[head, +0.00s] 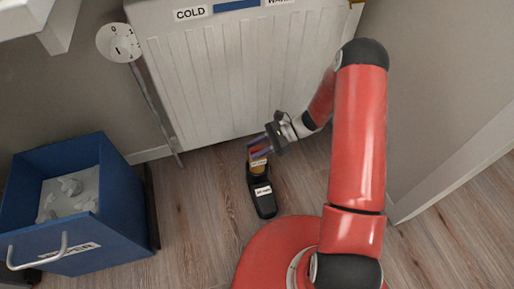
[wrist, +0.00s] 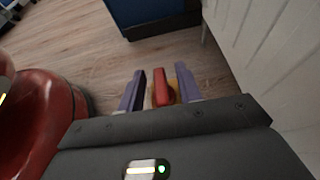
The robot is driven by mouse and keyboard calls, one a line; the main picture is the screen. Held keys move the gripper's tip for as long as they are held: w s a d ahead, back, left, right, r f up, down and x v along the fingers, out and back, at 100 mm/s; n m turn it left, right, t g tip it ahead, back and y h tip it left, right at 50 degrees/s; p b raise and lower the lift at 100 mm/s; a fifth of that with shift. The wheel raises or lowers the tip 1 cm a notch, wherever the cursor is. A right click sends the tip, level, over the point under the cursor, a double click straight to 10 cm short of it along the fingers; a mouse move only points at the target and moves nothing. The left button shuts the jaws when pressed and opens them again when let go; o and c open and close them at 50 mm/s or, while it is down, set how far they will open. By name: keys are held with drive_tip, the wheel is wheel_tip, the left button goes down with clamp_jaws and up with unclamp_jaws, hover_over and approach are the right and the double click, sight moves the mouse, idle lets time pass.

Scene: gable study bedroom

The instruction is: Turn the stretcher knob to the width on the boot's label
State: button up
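A dark boot (head: 264,203) stands on the floor in front of the radiator. It has a white label (head: 263,190) on its front part, too small to read. A yellow-orange part with a pale tag (head: 258,162) shows at the boot's top. My gripper (head: 260,146) is over this end of the boot. In the wrist view, its two purple fingers (wrist: 160,90) stand apart, on either side of a red knob (wrist: 161,88). Gaps show between the knob and both fingers. Yellow shows behind the knob. The knob's pointer and scale cannot be made out.
A white radiator (head: 235,75) with COLD and partly hidden WARM labels stands behind the boot. A white dial (head: 119,43) is at its left. A blue open drawer (head: 95,245) with crumpled pale pieces is at the left. Wood floor (head: 200,195) between drawer and boot is clear.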

clamp_jaws()
drive_tip(key=shift+m, duration=0.3)
drive_tip(key=m+t, duration=0.2)
drive_tip(key=t, duration=0.1)
drive_tip(key=shift+s+d+m, duration=0.1)
drive_tip(key=shift+m, duration=0.2)
drive_tip(key=m+t+b, duration=0.1)
drive_tip(key=m+t, duration=0.2)
drive_tip(key=t, duration=0.1)
drive_tip(key=shift+f+b, duration=0.15)
drive_tip(key=shift+b, duration=0.25)
drive_tip(key=m+t+h+b, duration=0.1)
drive_tip(key=m+t, duration=0.2)
drive_tip(key=shift+m+t+h, duration=0.3)
drive_tip(key=shift+h, duration=0.1)
drive_tip(key=shift+m+t+h, duration=0.7)
drive_tip(key=shift+m+t, duration=0.3)
